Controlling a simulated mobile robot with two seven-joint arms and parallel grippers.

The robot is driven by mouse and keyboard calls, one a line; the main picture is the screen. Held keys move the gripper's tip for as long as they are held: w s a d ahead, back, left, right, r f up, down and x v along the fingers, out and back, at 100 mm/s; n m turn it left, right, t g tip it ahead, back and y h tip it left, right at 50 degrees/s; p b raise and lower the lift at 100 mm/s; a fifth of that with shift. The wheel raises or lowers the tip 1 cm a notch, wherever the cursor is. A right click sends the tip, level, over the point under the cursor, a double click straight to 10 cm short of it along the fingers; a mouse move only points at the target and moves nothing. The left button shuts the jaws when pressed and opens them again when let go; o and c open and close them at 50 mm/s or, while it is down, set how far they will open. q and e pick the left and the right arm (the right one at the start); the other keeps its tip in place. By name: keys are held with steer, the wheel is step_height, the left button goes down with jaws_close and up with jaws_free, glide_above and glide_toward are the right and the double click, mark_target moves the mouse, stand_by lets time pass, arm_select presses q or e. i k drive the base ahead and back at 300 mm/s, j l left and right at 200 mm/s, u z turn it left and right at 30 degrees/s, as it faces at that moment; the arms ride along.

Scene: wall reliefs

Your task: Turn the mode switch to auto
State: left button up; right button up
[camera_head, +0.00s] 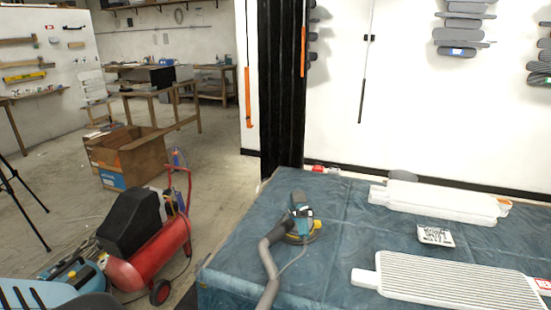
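I cannot make out a mode switch in the head view. A blue-and-yellow power tool (299,222) with a grey hose (268,268) lies on the blue-covered table (235,262). At the lower left, partly cut off, stands a blue-and-grey machine (72,274); any small controls on it are too small to read. Neither of my grippers shows in this view.
A red compressor (150,258) with a black cover stands on the floor left of the table. White slatted panels (455,284) and a printed card (435,235) lie on the table. A black post (281,90) rises behind it. Cardboard boxes (140,160) stand farther back on open floor.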

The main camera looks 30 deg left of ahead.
mark_target(60, 264)
steer(key=u, duration=2.7)
steer(key=i+j+u, duration=0.4)
steer(key=j, duration=0.35)
steer(key=i+j+u, duration=0.4)
steer(key=j, duration=0.25)
steer(key=i+j+u, duration=0.45)
steer(key=i+z, duration=0.35)
steer(key=i, duration=0.3)
steer(key=i+j+z, duration=0.25)
steer(key=i+z, duration=0.15)
steer(key=i, duration=0.25)
